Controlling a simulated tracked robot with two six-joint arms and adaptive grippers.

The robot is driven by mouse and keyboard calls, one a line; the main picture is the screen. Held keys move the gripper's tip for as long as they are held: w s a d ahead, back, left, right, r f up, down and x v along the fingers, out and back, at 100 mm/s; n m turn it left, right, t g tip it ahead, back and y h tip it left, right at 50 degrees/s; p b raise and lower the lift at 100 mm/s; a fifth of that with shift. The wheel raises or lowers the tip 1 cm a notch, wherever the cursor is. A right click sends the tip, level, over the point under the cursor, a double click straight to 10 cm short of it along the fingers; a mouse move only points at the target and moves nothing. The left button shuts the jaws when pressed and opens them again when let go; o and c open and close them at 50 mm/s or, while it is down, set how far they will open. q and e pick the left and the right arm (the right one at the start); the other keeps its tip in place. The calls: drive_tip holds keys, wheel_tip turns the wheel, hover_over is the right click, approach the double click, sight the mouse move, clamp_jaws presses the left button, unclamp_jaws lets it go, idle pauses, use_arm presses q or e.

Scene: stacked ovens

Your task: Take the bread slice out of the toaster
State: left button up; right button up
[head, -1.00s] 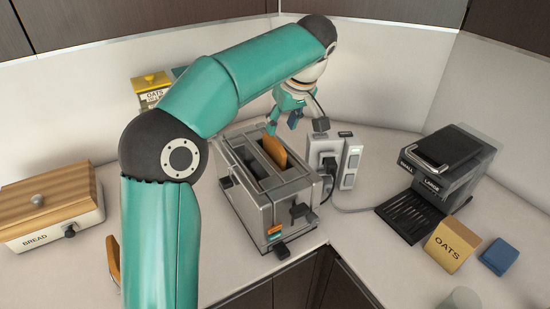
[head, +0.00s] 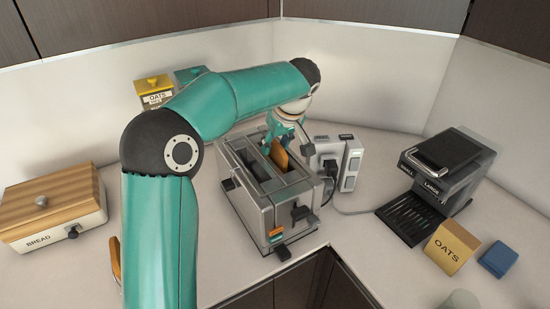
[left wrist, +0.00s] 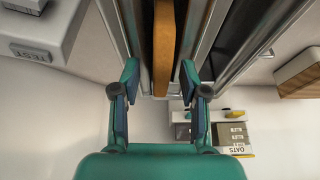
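The silver toaster (head: 258,204) stands on the counter in the middle of the head view. A bread slice (head: 280,157) sticks up out of its right slot. In the left wrist view the slice (left wrist: 164,45) shows edge-on as a brown strip in the slot. My left gripper (head: 286,140) is at the far end of the toaster, close to the slice. In the left wrist view its two fingers (left wrist: 158,75) are open, one on each side of the slice's line, with a gap on both sides. My right gripper is not in view.
A grey socket block (head: 338,165) stands close to the toaster's right side. A bread box (head: 52,210) is at the left, and an oats tin (head: 155,94) is behind my left arm.

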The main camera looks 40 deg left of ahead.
use_arm(q)
clamp_jaws()
drive_tip(key=shift+r, duration=0.15)
